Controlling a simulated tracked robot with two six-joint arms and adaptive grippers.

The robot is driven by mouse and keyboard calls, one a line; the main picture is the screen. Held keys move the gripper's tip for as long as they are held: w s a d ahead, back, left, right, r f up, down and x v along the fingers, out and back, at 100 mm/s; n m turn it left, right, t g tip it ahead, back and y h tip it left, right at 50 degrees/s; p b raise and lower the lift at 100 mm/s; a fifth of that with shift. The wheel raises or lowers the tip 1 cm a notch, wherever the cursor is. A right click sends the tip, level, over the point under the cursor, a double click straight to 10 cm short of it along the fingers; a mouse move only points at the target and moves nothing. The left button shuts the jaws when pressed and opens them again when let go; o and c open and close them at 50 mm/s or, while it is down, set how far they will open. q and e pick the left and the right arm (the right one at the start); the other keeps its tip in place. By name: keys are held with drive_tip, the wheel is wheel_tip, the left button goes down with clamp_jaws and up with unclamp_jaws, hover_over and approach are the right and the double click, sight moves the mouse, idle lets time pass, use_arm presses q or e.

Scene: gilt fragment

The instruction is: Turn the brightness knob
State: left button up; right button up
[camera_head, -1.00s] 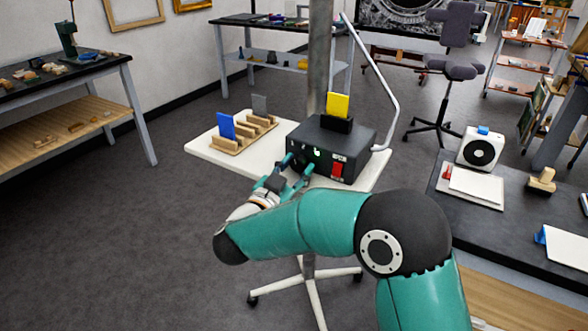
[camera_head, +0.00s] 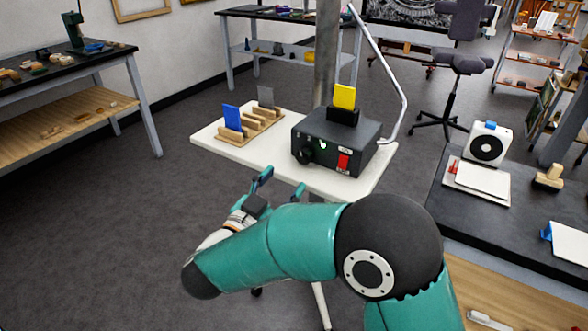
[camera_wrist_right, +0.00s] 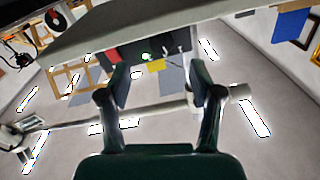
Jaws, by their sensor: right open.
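The black control box (camera_head: 330,137) stands on a small white table (camera_head: 228,150). Its round black knob (camera_head: 303,153) is at the left of the front face, beside a small green light (camera_head: 322,146). A red switch (camera_head: 343,163) is at the lower right of that face. My right gripper (camera_head: 281,184) is open and empty, in front of the table's near edge and apart from the knob. In the right wrist view its two fingers (camera_wrist_right: 160,82) are spread, with the box (camera_wrist_right: 128,50) beyond them and upside down. My left gripper is not in view.
A yellow card (camera_head: 344,97) stands in a holder on the box. A wooden rack (camera_head: 262,124) with a blue card (camera_head: 232,118) and a grey card is to its left. A white lamp arm (camera_head: 388,68) rises behind the box. A dark bench (camera_head: 440,215) is at the right.

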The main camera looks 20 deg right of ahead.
drive_tip(key=shift+v, duration=1.75)
